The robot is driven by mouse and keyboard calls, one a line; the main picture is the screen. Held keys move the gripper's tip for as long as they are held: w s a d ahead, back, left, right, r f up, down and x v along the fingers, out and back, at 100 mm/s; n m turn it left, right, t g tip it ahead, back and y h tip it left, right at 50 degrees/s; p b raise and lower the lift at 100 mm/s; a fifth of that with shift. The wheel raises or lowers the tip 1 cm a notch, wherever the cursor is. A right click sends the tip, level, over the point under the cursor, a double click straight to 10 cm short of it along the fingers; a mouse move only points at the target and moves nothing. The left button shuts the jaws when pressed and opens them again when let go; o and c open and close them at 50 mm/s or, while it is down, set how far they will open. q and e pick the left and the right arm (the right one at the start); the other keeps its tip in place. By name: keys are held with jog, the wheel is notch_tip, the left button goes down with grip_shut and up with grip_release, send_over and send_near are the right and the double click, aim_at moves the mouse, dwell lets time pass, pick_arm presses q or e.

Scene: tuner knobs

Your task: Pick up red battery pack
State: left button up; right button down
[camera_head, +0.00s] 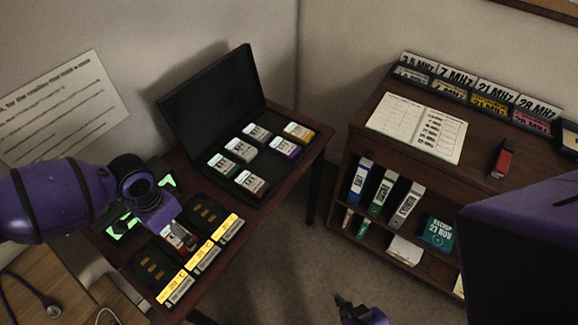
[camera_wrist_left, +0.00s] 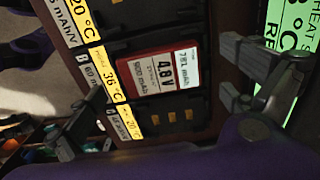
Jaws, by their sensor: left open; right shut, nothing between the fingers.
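The red battery pack (camera_head: 178,239) has a white label and sits in the middle bay of a black charger with three bays (camera_head: 143,272). My left gripper (camera_head: 172,222) is over the middle bay and hides part of the pack. In the wrist view its open fingers (camera_wrist_left: 163,92) stand on either side of the pack; contact cannot be told. My right gripper (camera_head: 352,306) is shut and empty, low over the floor at the bottom edge.
An open black case (camera_head: 215,95) behind holds several packs with coloured ends. Green-lit displays (camera_head: 122,226) stand left of the charger. A bookshelf (camera_head: 350,148) at right carries binders, an open notebook (camera_head: 420,127) and a red object (camera_head: 502,158). Carpet lies between.

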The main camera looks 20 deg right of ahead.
pick_arm(q)
jog(key=shift+w+f, duration=0.1)
jog(key=shift+f, duration=0.8)
jog(key=shift+c, duration=0.4)
jog(key=c, duration=1.3)
jog(key=shift+o, duration=0.2)
jog(key=shift+r, duration=0.15)
